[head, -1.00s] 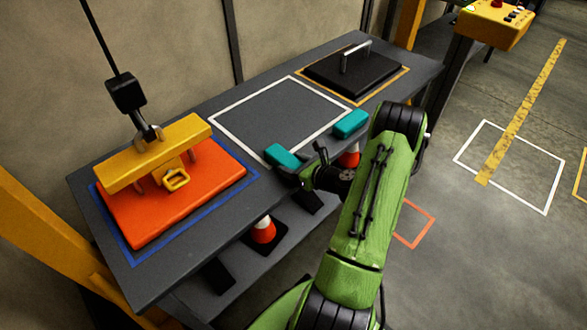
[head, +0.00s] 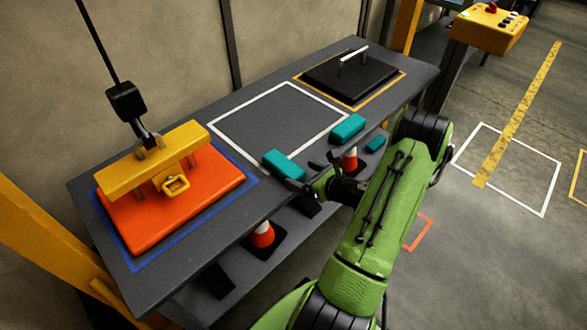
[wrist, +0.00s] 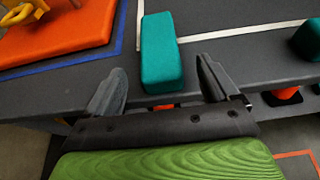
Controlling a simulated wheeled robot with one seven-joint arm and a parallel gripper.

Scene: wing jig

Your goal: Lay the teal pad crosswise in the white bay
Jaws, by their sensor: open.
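A teal pad (head: 284,165) lies on the grey bench over the near corner of the white-outlined bay (head: 243,104). In the wrist view the pad (wrist: 160,50) points lengthwise away from me. My gripper (wrist: 161,80) is open and empty, with the pad's near end showing between its fingertips; I cannot tell how far above the bench they are. In the head view my gripper (head: 312,178) is at the bench's front edge, partly hidden by my arm. A second teal pad (head: 347,128) lies at the bay's right front side, also at the wrist view's right edge (wrist: 312,38).
An orange plate (head: 220,182) with a yellow lifting bar (head: 150,158) hangs by a cable at left. A black handled plate (head: 345,80) lies at back right. Cones (head: 262,234) stand below the bench. A smaller teal piece (head: 376,144) shows beyond the front edge. The bay's middle is clear.

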